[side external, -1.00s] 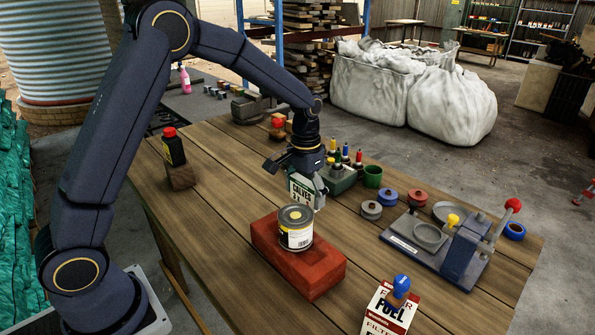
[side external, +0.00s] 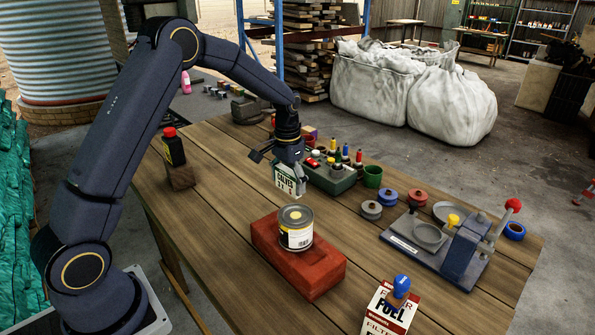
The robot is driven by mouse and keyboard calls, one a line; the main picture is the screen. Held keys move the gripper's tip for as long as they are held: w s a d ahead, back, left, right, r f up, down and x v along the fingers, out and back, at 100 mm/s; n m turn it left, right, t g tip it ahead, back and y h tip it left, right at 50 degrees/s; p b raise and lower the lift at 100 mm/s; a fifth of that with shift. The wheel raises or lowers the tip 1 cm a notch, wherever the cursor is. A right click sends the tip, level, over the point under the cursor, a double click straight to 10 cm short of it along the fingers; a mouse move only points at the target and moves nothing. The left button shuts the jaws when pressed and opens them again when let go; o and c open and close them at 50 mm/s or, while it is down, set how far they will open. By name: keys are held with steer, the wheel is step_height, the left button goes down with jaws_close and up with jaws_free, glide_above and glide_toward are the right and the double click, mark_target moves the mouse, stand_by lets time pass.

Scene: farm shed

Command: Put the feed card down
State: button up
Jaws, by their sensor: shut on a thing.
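The feed card (side external: 286,180) is a white card with a green edge and dark lettering that reads like "CALVES". My gripper (side external: 289,165) is shut on its upper part and holds it upright, lettered face toward the camera. The card hangs behind the tin and red brick and left of the green tray. I cannot tell whether its lower edge touches the table.
A tin (side external: 296,228) stands on a red brick (side external: 322,272) in front of the card. A green tray (side external: 330,184) of bottles is close on the right, beside a green cup (side external: 372,176). A black bottle (side external: 173,148) stands on a wooden block. Bare tabletop (side external: 225,185) lies left of the card.

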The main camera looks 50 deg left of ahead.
steer(key=shift+w+a+f, duration=0.15)
steer(key=shift+w+f, duration=0.8)
steer(key=shift+f, duration=0.2)
steer(key=shift+w+f, duration=0.2)
steer(key=shift+f, duration=1.55)
steer(key=shift+f, duration=0.2)
steer(key=o, duration=0.9)
